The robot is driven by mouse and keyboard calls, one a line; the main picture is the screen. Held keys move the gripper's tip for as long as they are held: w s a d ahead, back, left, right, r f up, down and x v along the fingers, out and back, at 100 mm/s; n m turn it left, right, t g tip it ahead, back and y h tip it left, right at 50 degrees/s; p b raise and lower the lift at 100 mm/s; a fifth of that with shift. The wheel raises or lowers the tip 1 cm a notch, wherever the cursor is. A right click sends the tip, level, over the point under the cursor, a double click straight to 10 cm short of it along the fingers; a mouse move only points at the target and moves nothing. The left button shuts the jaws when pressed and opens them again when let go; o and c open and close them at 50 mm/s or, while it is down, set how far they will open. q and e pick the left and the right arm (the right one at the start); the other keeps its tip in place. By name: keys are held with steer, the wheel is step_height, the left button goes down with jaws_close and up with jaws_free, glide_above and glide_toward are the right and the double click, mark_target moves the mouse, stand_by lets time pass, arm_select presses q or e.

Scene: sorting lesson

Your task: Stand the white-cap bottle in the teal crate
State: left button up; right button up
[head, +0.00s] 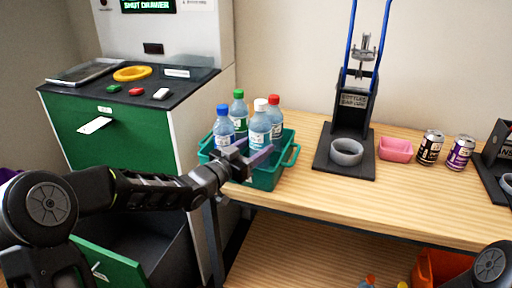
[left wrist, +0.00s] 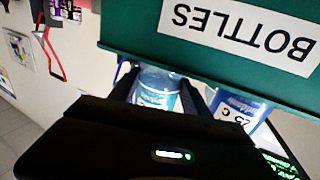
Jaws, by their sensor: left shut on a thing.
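The white-cap bottle (head: 260,125) is upright at the front of the teal crate (head: 291,160), in the head view. My left gripper (head: 248,160) reaches over the crate's front left side and is shut on this bottle's lower part. The bottle's base is hidden, so I cannot tell whether it touches the crate floor. In the left wrist view, a bottle (left wrist: 158,88) shows between the fingers, beside the crate wall (left wrist: 135,35) with its BOTTLES label. Blue-cap (head: 223,125), green-cap (head: 239,110) and red-cap (head: 275,115) bottles stand in the crate. My right gripper is out of view.
A black press stand (head: 345,160) with a grey ring is right of the crate. A pink bin (head: 395,149) and two cans (head: 430,148) are farther right. A green cabinet (head: 110,130) stands left, its lower drawer (head: 108,262) open. The table front is clear.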

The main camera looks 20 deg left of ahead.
arm_select(q)
steer(key=shift+f+b, duration=0.55)
steer(key=shift+f, duration=0.1)
steer(key=o, duration=1.3)
steer(key=shift+r+p, duration=0.6)
steer(key=shift+r, duration=0.1)
steer(key=v, duration=1.2)
